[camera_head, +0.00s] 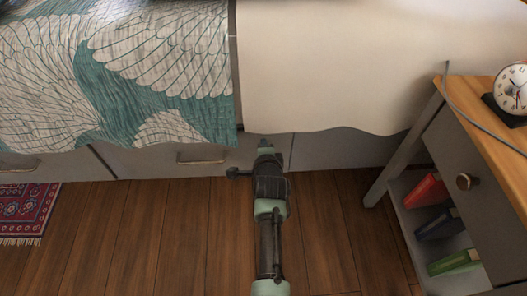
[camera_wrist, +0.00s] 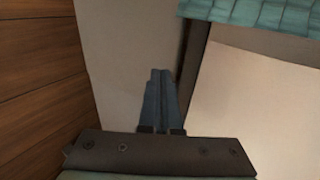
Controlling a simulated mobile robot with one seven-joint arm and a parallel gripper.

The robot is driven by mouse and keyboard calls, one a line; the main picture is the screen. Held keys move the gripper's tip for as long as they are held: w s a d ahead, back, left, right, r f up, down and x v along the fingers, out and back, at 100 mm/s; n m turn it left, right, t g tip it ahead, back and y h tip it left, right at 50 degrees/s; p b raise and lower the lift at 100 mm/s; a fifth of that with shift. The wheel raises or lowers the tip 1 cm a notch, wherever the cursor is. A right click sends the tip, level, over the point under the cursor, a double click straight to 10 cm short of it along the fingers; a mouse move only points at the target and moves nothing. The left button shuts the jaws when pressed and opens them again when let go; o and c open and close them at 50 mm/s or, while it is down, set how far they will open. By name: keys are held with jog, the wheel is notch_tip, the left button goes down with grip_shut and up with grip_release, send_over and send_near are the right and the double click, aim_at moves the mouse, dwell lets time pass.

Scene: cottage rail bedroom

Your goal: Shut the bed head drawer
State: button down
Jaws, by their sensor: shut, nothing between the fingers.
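The bed's grey base has a drawer front (camera_head: 150,162) with a bar handle (camera_head: 200,155), below the hanging teal and white cover. Another front with a handle (camera_head: 20,166) is at the far left. A plain grey panel (camera_head: 345,150) lies to the right, under the cream sheet. My gripper (camera_head: 265,144) is shut and empty, right of the middle handle, at that drawer front's right end. In the wrist view my shut fingers (camera_wrist: 161,72) lie over a pale grey front (camera_wrist: 120,50), beside a dark strip along its edge. I cannot tell contact or how far the drawer is open.
A nightstand (camera_head: 453,99) at right holds an alarm clock (camera_head: 513,88) and, on its lower shelf, several books (camera_head: 428,190). Its legs stand near the bed. A red rug (camera_head: 25,208) lies at left. The wooden floor (camera_head: 130,235) between is clear.

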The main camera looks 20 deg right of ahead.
jog(key=p+v, duration=0.6)
jog(key=v, duration=0.4)
jog(key=w+a+r+n+t+p, duration=0.1)
jog(key=w+a+r+n+t, duration=0.15)
jog(key=r, duration=1.25)
jog(key=w+a+r+n+t+p, duration=0.2)
jog(key=a+r+n+t, duration=0.15)
jog(key=r, duration=1.05)
jog(key=w+a+r+n+t+p, duration=0.15)
jog(key=r+n, duration=0.25)
jog(key=r, duration=1.1)
jog(key=s+a+r+n+t+y+p, duration=0.1)
jog(key=s+a+r+n+t, duration=0.25)
jog(key=s+r, duration=0.45)
jog(key=s+a+r+n+t+y+p, duration=0.15)
jog(key=s+r+n, duration=0.25)
jog(key=r, duration=0.9)
jog(key=s+a+r+n+t+y+p, duration=0.1)
jog(key=s+a+r+n+t, duration=0.25)
jog(key=s+r, duration=0.45)
notch_tip(320, 180, up, 40)
jog(key=w+p, duration=0.2)
jog(key=p, duration=3.5)
jog(key=shift+n+p, duration=0.3)
jog(key=shift+p, duration=0.05)
jog(key=shift+f, duration=0.1)
